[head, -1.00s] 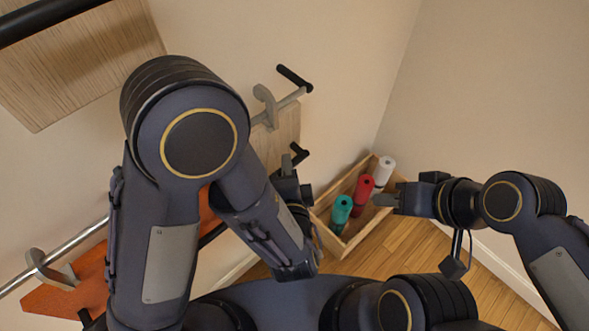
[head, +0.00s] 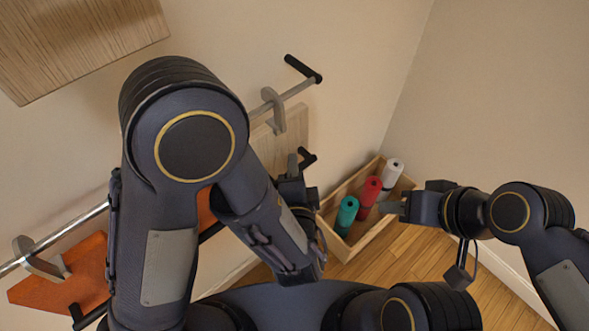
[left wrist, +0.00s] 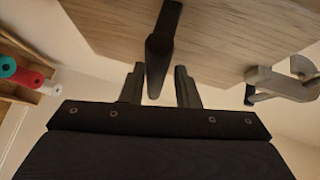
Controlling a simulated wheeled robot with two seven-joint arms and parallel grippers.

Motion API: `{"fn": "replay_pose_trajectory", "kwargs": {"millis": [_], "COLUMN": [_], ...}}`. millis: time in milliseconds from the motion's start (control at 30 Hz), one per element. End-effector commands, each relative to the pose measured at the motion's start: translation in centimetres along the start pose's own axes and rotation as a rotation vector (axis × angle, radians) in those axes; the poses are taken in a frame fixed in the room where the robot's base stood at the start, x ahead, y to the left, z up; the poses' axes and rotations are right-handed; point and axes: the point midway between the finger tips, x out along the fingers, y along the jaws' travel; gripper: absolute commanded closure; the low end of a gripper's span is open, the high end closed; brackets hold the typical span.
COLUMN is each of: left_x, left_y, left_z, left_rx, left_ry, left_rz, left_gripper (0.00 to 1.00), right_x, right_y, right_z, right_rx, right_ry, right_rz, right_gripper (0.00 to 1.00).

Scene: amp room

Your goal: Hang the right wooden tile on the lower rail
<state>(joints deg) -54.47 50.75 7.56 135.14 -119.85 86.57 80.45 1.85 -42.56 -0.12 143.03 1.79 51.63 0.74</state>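The light wooden tile (head: 288,143) on the right is upright against the wall, partly hidden behind my left arm. Its grey hook (head: 273,110) is at the lower rail (head: 297,90), near the rail's right end; I cannot tell whether it bears on the rail. A black handle (head: 307,158) sticks out from the tile. My left gripper (head: 297,163) is at this handle. In the left wrist view its fingers (left wrist: 158,88) stand apart on either side of the black handle (left wrist: 161,50), with a gap visible. My right gripper (head: 393,207) is away from the tile; its fingers are unclear.
An orange tile (head: 85,270) with a grey hook is at the rail's left. Another wooden tile (head: 75,45) is at the upper left. A wooden crate (head: 347,252) with green, red and white rolls stands on the floor below. The rail ends in a black bar (head: 303,68).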

Motion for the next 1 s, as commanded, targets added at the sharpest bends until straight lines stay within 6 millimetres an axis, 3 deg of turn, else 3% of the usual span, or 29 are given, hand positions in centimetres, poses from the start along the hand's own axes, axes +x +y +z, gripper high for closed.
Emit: {"fn": "replay_pose_trajectory", "kwargs": {"millis": [100, 433, 800, 1000], "left_x": [0.0, -0.6, -6.4, -7.8], "left_y": [0.0, 0.2, 0.1, 0.1], "left_z": [0.0, 0.0, -0.1, 0.0], "left_rx": [0.0, 0.0, -0.001, 0.0], "left_ry": [0.0, 0.001, 0.005, 0.001], "left_rz": [0.0, 0.004, 0.001, 0.001], "left_gripper": [0.59, 0.59, 0.59, 0.59], "right_x": [0.0, 0.1, 0.7, 0.8], "right_y": [0.0, 0.1, 0.3, 0.3], "right_z": [0.0, 0.1, 0.3, 0.4], "right_rx": [0.0, 0.0, 0.0, 0.0], "right_ry": [0.0, 0.0, 0.0, 0.0], "right_rz": [0.0, 0.0, 0.0, 0.0], "right_gripper": [0.64, 0.64, 0.64, 0.64]}}
